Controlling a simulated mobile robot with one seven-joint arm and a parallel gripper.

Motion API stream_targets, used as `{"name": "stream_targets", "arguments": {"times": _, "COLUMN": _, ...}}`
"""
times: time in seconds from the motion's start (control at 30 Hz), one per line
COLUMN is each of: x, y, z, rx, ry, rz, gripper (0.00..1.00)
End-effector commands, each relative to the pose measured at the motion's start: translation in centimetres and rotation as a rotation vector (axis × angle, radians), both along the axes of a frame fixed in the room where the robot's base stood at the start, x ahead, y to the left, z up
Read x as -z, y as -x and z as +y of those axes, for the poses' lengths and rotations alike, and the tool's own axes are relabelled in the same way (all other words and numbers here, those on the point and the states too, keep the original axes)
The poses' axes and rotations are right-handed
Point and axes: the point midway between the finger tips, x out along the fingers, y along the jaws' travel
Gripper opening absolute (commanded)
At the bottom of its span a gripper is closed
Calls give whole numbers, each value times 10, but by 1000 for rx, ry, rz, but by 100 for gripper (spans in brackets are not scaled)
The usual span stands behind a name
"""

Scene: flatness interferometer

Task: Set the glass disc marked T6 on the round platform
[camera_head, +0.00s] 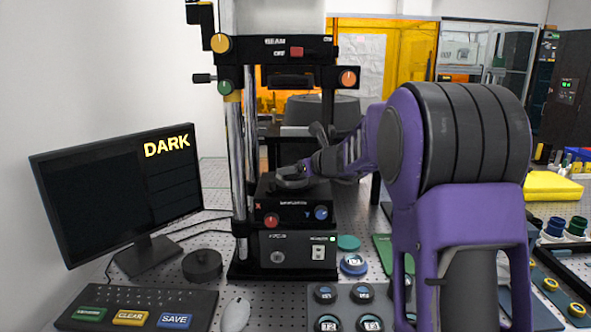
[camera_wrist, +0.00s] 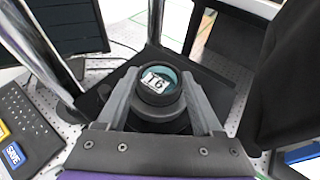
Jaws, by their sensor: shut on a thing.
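The glass disc marked T6 (camera_wrist: 157,79) sits in a dark round mount between my two fingers in the wrist view. Its white label faces up. My gripper (camera_wrist: 158,98) is shut on it. In the head view my gripper (camera_head: 293,177) reaches in from the right, over the black stage of the tall instrument (camera_head: 285,205). The disc cannot be made out clearly there. The round platform is mostly hidden under the disc and fingers. I cannot tell whether the disc touches it.
Two metal posts (camera_head: 239,150) stand left of my gripper. A monitor (camera_head: 115,185) reading DARK, a keyboard (camera_head: 140,305) and a mouse (camera_head: 235,313) are at left. Other marked discs sit in a grey tray (camera_head: 345,295) in front. A dark round piece (camera_head: 202,265) lies beside the instrument.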

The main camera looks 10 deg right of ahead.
Motion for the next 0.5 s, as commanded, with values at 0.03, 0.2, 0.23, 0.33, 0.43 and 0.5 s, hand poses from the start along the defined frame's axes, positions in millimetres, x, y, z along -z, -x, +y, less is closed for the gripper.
{"name": "stream_targets", "arguments": {"times": 0.03, "x": 4, "y": 0, "z": 0, "rx": 0, "ry": 0, "rz": 0, "gripper": 11}}
{"name": "stream_targets", "arguments": {"times": 0.2, "x": 2, "y": 0, "z": 0, "rx": 0, "ry": 0, "rz": 0, "gripper": 80}}
{"name": "stream_targets", "arguments": {"times": 0.23, "x": 2, "y": 0, "z": 0, "rx": 0, "ry": 0, "rz": 0, "gripper": 80}}
{"name": "stream_targets", "arguments": {"times": 0.33, "x": 1, "y": 0, "z": 0, "rx": 0, "ry": 0, "rz": 0, "gripper": 80}}
{"name": "stream_targets", "arguments": {"times": 0.43, "x": -1, "y": 0, "z": 0, "rx": 0, "ry": 0, "rz": 0, "gripper": 80}}
{"name": "stream_targets", "arguments": {"times": 0.5, "x": -5, "y": 0, "z": 0, "rx": 0, "ry": 0, "rz": 0, "gripper": 80}}
